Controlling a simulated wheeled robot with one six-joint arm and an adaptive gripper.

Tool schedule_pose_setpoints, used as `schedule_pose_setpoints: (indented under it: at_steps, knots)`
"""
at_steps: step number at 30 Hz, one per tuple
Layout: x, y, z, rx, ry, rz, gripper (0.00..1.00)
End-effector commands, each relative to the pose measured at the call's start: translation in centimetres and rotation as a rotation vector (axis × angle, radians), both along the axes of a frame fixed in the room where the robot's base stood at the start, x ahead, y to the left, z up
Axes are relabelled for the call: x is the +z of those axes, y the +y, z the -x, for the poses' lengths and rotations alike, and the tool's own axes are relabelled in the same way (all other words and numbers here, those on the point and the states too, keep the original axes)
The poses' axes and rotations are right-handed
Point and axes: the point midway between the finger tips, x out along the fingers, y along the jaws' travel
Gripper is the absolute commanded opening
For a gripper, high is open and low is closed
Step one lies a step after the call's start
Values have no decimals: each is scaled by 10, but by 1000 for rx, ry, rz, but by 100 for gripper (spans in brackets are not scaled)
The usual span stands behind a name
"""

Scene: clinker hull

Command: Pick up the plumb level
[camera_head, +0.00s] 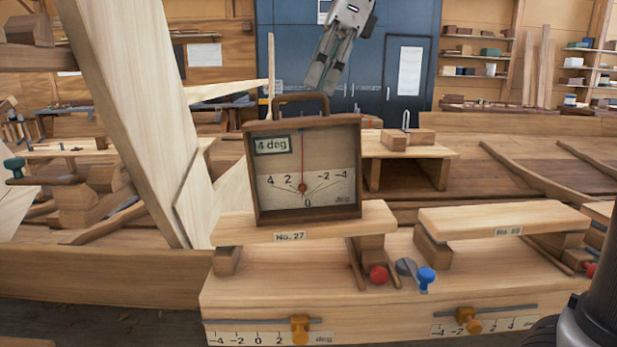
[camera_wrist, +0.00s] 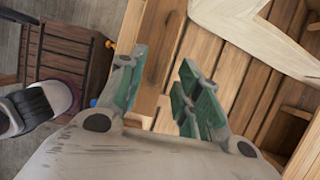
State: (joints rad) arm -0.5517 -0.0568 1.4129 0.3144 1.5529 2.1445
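The plumb level (camera_head: 335,160) is an upright brown wooden box with a handle (camera_head: 300,98) on top, a white dial, a red needle and a "4 deg" label. It stands on the pale board marked No. 27 (camera_head: 225,231). My gripper (camera_head: 322,82) hangs above it in the head view, apart from the handle and a little to its right. In the wrist view the green-padded fingers (camera_wrist: 167,85) are spread, with only planks visible between them. I cannot make out the plumb level in the wrist view.
A second board, marked No. 29 or similar (camera_head: 460,222), lies to the right. Red (camera_head: 378,274), blue (camera_head: 427,276) and orange (camera_head: 300,325) knobs stick out at the front. A tall slanted plank (camera_head: 135,110) rises on the left. A wooden block with a metal loop (camera_head: 408,137) stands behind.

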Motion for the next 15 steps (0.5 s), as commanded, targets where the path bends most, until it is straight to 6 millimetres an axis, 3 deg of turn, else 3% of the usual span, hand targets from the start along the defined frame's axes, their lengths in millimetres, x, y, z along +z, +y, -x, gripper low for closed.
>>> schedule_pose_setpoints:
  at_steps: [5, 15]
  knots:
    - [-8, 14, 1, -36, 34, -4, 34]
    - [-54, 31, 0, -34, 32, -3, 34]
